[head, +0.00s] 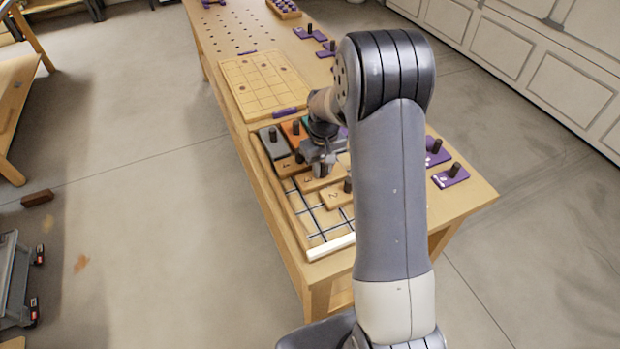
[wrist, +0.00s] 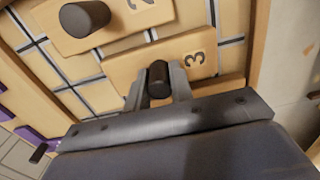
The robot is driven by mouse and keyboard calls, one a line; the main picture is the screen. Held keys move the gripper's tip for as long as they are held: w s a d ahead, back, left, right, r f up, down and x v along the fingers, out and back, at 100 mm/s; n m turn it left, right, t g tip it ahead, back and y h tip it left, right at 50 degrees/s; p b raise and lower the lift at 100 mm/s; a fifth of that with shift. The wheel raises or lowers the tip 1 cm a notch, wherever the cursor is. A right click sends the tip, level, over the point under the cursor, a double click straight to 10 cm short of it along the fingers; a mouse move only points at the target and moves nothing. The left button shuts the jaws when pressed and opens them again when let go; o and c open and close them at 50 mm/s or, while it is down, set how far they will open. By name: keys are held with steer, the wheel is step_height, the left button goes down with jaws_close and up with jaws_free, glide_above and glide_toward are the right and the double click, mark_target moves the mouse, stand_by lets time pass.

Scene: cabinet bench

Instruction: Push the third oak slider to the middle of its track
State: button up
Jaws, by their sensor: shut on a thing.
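The third oak slider, marked 3 (wrist: 215,55), is a light wood block with a dark round peg. In the head view the slider (head: 311,184) lies on the tracked board (head: 316,252), partly hidden by my arm. My gripper (wrist: 158,82) is shut on the dark peg, one finger on each side. In the head view my gripper (head: 323,166) reaches down onto the board from above. The slider marked 2 (wrist: 145,14) lies beside it, with its own dark peg; in the head view it (head: 332,198) is nearer the front.
Another oak slider (head: 287,167) and a grey block (head: 270,146) with a peg lie farther back on the board. A white strip (head: 331,246) edges its front. Purple pegged pieces (head: 451,177) lie to the right. Open grid tracks show at the front left.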

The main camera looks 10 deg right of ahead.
mark_target(335, 171)
steer(key=shift+w+d, duration=0.2)
steer(key=shift+d, duration=0.75)
steer(key=shift+w+d, duration=0.2)
steer(key=shift+d, duration=0.75)
steer(key=o, duration=0.8)
steer(key=shift+c, duration=0.2)
steer(key=shift+r, duration=0.1)
step_height(335, 171, up, 7)
steer(key=p, duration=0.5)
steer(key=shift+r, duration=0.2)
